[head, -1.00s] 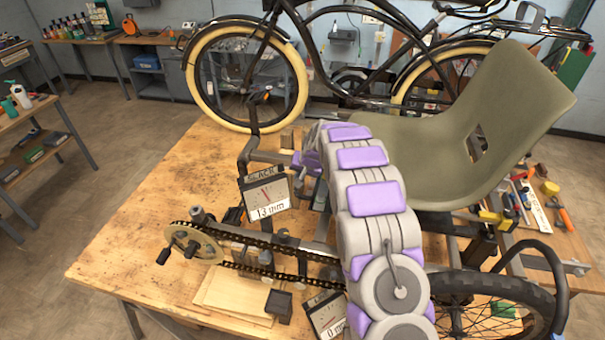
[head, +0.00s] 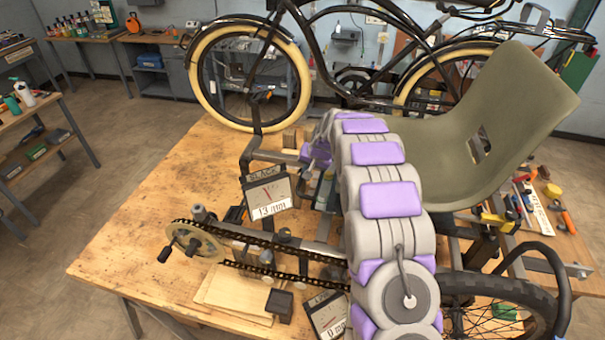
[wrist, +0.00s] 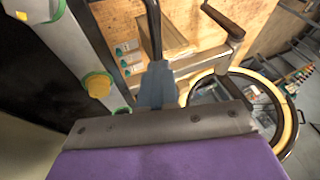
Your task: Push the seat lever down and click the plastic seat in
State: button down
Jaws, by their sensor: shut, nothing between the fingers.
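The olive plastic seat (head: 520,120) is at the right of the head view, tilted back, with a slot in its backrest. My arm crosses in front of its left part and hides where the seat meets the frame. My gripper (wrist: 157,82) is shut and empty in the wrist view. A dark bar (wrist: 153,28) lies just beyond its fingertips, perhaps the seat lever; I cannot tell whether they touch. A pale frame tube (wrist: 88,62) with yellow and green fittings runs to the left of the gripper. In the head view the fingertips are mostly hidden by the arm.
The wooden bench (head: 160,190) carries the trike frame, with a chain and crank (head: 195,242) at front left. A dial gauge (head: 268,192) reads 13 mm. A black-tyred wheel (head: 500,290) stands front right. A bicycle (head: 250,70) stands behind. The bench's left part is clear.

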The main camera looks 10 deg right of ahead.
notch_tip(320, 180, up, 9)
jog(key=s+a, duration=0.1)
jog(key=s, duration=0.1)
jog(key=shift+s, duration=0.25)
jog(key=s+n+g+h+b, duration=0.1)
jog(key=s+n+g+b, duration=0.35)
jog(key=s, duration=2.25)
jog(key=s+d+f+g+b, duration=0.1)
jog(key=s+f+b, duration=0.2)
jog(key=s, duration=1.1)
jog(key=s+d+f+g+h+b, duration=0.1)
jog(key=s+f+b, duration=0.2)
jog(key=s, duration=1.2)
jog(key=shift+f+m+b, duration=0.25)
jog(key=shift+m+b, duration=0.1)
jog(key=shift+b, duration=0.15)
jog(key=shift+a, duration=0.1)
